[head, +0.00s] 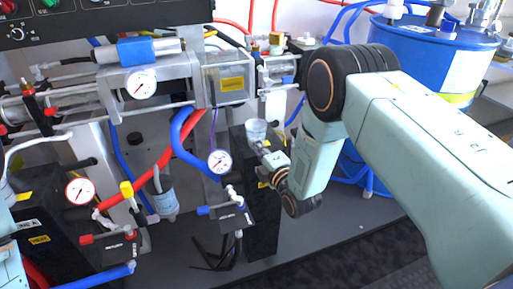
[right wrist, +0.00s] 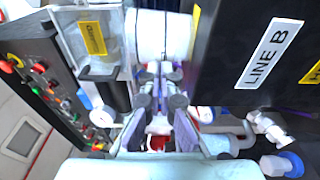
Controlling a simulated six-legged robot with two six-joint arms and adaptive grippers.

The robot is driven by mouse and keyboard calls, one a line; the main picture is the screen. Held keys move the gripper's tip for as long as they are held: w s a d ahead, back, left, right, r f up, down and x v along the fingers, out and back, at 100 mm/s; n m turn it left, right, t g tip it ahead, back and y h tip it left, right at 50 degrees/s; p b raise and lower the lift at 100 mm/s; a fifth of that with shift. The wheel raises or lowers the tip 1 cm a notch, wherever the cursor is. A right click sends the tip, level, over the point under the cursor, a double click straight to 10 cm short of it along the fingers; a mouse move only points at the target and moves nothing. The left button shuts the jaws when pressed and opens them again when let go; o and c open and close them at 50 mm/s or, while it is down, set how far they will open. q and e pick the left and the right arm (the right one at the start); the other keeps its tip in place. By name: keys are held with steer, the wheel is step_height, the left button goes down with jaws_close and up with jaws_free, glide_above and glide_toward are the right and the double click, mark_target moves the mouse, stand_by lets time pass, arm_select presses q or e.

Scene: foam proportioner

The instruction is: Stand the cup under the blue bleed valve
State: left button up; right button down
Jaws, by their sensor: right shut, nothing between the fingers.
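A small translucent white cup (head: 256,127) shows in the head view just beyond the tip of my right gripper (head: 266,149), near the top of a black block. In the right wrist view, a white round body (right wrist: 160,36), which looks like the cup, lies just past the fingertips (right wrist: 162,82). My right gripper is shut with nothing between its fingers. I cannot tell if it touches the cup. A blue-handled valve (head: 207,210), which looks like the bleed valve, sits lower and left of the gripper. My left gripper is out of view.
A black block (head: 262,215) stands under the right gripper; a black face with a "LINE B" label (right wrist: 267,54) is close in the wrist view. Gauges (head: 220,162), hoses (head: 180,135) and a red-handled valve (head: 100,238) crowd the left. A blue drum (head: 420,60) stands behind right.

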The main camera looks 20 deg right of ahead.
mark_target(263, 134)
steer(key=w+d+b, duration=0.1)
steer(key=w+d, duration=0.1)
steer(key=w, duration=0.1)
steer(key=w+d+b, duration=0.1)
steer(key=w, duration=0.1)
steer(key=shift+w+d+f+b, duration=0.15)
steer(key=shift+d+b, duration=0.15)
steer(key=shift+d, duration=0.1)
steer(key=shift+w+d, duration=0.25)
steer(key=shift+w, duration=0.2)
steer(key=shift+s, duration=0.1)
